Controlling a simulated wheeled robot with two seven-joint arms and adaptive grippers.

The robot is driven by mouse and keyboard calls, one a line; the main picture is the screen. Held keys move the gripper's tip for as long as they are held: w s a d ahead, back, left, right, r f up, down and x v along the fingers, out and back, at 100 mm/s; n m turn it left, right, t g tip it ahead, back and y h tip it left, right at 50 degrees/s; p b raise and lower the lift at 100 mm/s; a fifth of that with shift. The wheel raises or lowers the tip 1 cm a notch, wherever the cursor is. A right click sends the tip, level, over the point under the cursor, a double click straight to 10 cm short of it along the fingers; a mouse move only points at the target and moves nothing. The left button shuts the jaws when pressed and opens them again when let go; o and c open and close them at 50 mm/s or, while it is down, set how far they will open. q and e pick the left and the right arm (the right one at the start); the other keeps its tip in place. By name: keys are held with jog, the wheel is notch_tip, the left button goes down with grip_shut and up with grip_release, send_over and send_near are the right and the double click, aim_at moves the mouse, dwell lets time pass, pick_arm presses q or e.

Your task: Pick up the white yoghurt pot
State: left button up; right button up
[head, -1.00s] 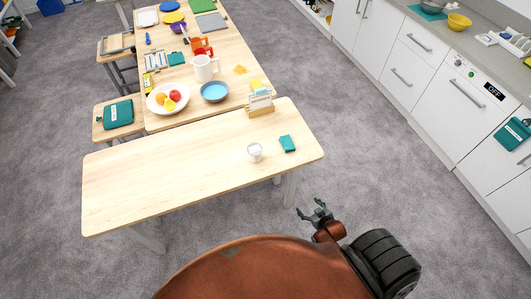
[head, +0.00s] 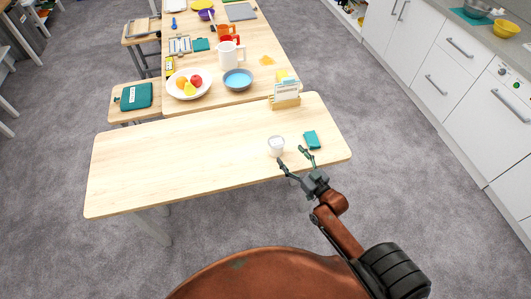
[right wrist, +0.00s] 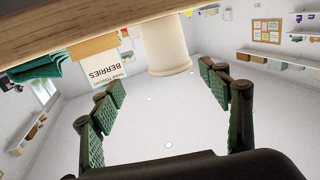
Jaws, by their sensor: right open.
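The white yoghurt pot (head: 276,146) stands upright on the front table (head: 190,160), near its front edge. My right gripper (head: 292,157) is open and empty at that edge, its fingers spread and pointing at the pot. In the right wrist view, which looks upside down, the pot (right wrist: 166,45) lies ahead of the open fingers (right wrist: 160,84), between their lines and apart from them. My left gripper is not in view.
A teal folded item (head: 311,140) lies just right of the pot, close to my right finger. A wooden card holder (head: 285,101) stands behind them. A blue bowl (head: 238,79) and fruit plate (head: 189,84) are farther back. The table's left side is clear.

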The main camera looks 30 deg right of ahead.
aim_at(277, 143)
jog(key=shift+w+a, duration=0.25)
jog(key=shift+a, duration=0.25)
jog(key=shift+w+a+r, duration=0.15)
jog(key=shift+w+a, duration=0.05)
jog(key=shift+w, duration=0.1)
jog(key=w, duration=0.3)
jog(key=shift+w+a+r, duration=0.2)
jog(key=shift+w+r, duration=0.15)
jog(key=shift+w, duration=0.05)
jog(key=w, duration=0.3)
jog(key=shift+a, duration=0.2)
jog(key=shift+w, duration=0.2)
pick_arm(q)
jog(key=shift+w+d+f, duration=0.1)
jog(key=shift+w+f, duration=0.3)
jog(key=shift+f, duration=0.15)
pick_arm(e)
jog(key=shift+c, duration=0.6)
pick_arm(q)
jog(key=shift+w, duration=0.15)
pick_arm(e)
jog(key=c, duration=1.3)
